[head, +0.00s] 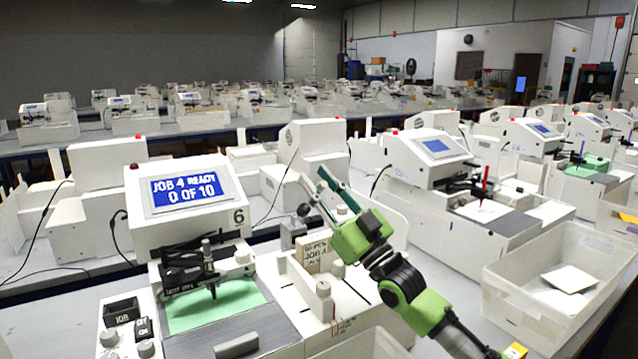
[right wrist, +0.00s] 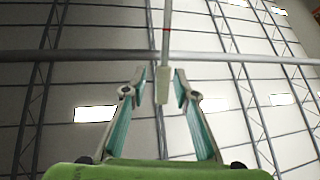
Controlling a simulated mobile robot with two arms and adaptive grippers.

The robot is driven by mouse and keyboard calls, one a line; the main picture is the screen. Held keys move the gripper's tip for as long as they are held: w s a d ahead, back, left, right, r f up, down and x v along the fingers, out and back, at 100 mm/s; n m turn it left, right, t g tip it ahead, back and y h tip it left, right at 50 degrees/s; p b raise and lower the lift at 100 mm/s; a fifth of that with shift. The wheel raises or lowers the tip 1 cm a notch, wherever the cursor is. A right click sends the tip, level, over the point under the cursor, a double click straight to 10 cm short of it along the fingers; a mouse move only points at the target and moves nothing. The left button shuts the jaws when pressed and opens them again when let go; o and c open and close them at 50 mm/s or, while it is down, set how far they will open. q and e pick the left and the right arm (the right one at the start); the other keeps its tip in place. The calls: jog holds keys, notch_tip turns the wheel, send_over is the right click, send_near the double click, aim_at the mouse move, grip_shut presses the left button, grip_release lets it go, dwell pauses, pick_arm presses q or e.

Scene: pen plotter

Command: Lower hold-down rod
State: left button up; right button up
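Plotter 6 (head: 190,235) stands at the front left, its screen (head: 186,191) reading "JOB 4 READY 0 OF 10". Its dark pen carriage (head: 186,268) sits over a green sheet (head: 215,303). A grey bar (head: 236,345) lies at the front of its bed; I cannot tell which part is the hold-down rod. My right gripper (head: 314,192) is open, pointing up and left, above and right of the plotter bed. In the right wrist view its teal-lined fingers (right wrist: 159,86) stand apart. A pale block on a thin rod (right wrist: 164,84) shows between them; its distance is unclear. My left gripper is out of view.
A translucent bin (head: 520,290) with white sheets stands at the right. More plotters (head: 437,160) stand behind. The right wrist view shows mostly ceiling (right wrist: 240,70).

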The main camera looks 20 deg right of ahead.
jog(key=v, duration=1.2)
jog(key=shift+r, duration=0.1)
dwell(0.4)
